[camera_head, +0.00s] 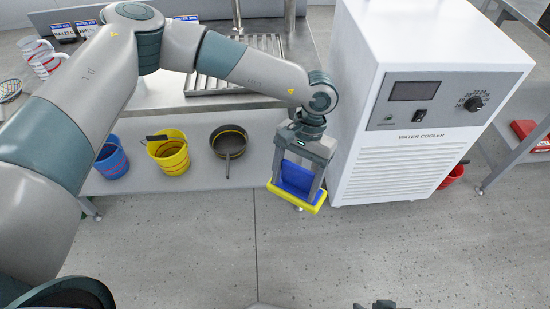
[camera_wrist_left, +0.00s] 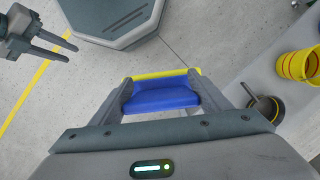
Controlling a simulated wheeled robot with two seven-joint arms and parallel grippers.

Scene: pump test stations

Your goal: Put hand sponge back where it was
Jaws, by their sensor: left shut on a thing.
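The hand sponge (camera_head: 296,178) is blue with a yellow layer. My left gripper (camera_head: 297,190) is shut on it and holds it in the air over the floor, left of the water cooler's front. In the left wrist view the sponge (camera_wrist_left: 162,97) sits between both fingers, its yellow edge at the far side. My right gripper (camera_wrist_left: 72,53) shows at the upper left of that view, with its two fingers apart and nothing between them. In the head view only a small dark part of it may show at the bottom edge.
A white water cooler (camera_head: 430,150) stands close right of the left gripper. A yellow bucket (camera_head: 170,156), a blue bucket (camera_head: 111,160) and a dark pan (camera_head: 229,143) stand on the low shelf under the steel sink counter (camera_head: 160,95). The floor in front is clear.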

